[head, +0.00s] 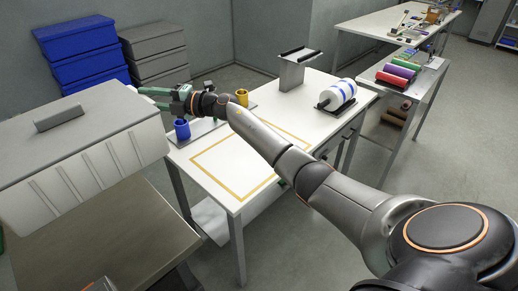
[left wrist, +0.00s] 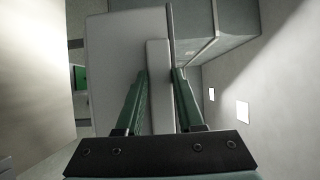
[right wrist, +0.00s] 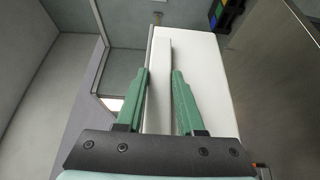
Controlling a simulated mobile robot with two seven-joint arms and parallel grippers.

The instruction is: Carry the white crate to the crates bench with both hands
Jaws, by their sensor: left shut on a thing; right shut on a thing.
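The white crate (head: 75,170) is at the left of the head view, level, with a grey lid and a bar handle on top. My right gripper (head: 150,97) is shut on its far right end. In the right wrist view the green fingers (right wrist: 159,85) sit either side of the crate's rim (right wrist: 158,95). My left gripper (left wrist: 158,85) is shut on the crate's rim (left wrist: 158,100) in the left wrist view; it is outside the head view. A bare metal-topped bench (head: 110,245) lies below the crate. I cannot tell whether they touch.
A white table (head: 235,180) with a yellow taped outline stands to the right, holding blue (head: 182,129) and yellow (head: 242,97) cups and a film roll (head: 340,93). Blue (head: 80,50) and grey (head: 155,50) stacked crates stand at the back wall.

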